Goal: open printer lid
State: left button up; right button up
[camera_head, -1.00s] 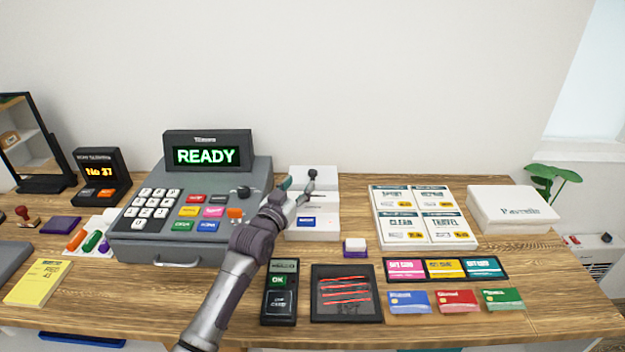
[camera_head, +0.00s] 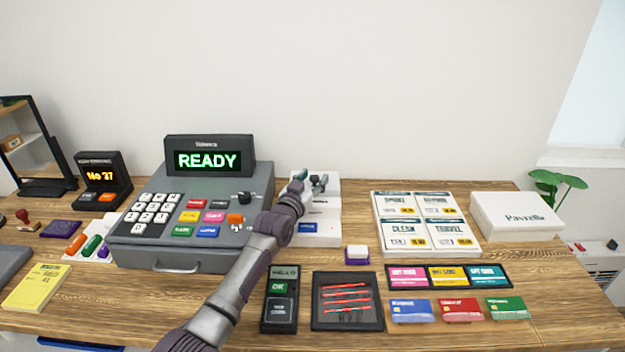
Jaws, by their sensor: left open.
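The printer (camera_head: 319,239) is a small white box just right of the cash register, with a blue label on its front part. My left arm reaches up from the bottom and partly covers the printer's left side. My left gripper (camera_head: 312,182) is over the back part of the printer, at its lid (camera_head: 332,189). Its fingers are apart with nothing seen between them. Whether they touch the lid cannot be told, and the lid's edge is partly hidden. My right gripper is not in view.
The grey cash register (camera_head: 180,250) reading READY stands close on the left. A card terminal (camera_head: 280,315) and a dark tray (camera_head: 345,322) lie in front. A purple and white stamp (camera_head: 357,257) sits right of the printer.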

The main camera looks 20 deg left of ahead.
pick_arm(q)
jog(key=shift+c, duration=0.2)
grip_shut()
